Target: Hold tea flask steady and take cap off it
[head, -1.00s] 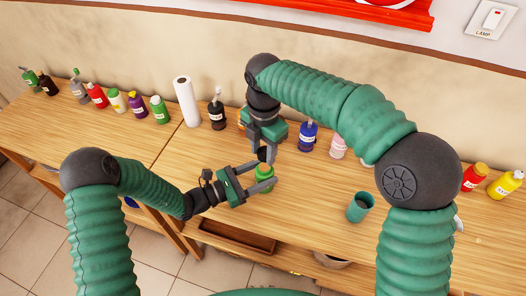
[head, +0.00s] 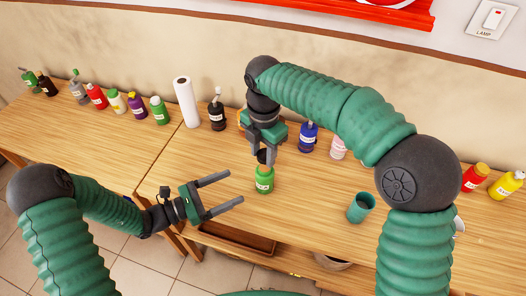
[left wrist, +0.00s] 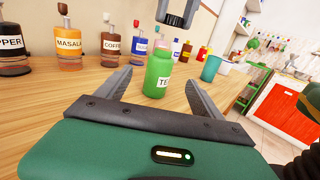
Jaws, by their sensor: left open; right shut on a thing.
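The green tea flask (head: 265,182) stands upright on the wooden table. It also shows in the left wrist view (left wrist: 158,76), with its label partly readable. My right gripper (head: 264,151) is directly above the flask, pointing down, shut on a small dark piece that looks like the cap; its outline is hard to make out. In the left wrist view a gap shows between my right gripper (left wrist: 177,18) and the flask's top. My left gripper (head: 236,191) is open and empty, left of and in front of the flask, not touching it. Its fingers spread toward the flask.
A teal cup (head: 360,208) stands to the right of the flask. A paper roll (head: 187,102), a dark bottle (head: 217,112), a blue bottle (head: 308,138) and several other bottles line the wall side. The table around the flask is clear.

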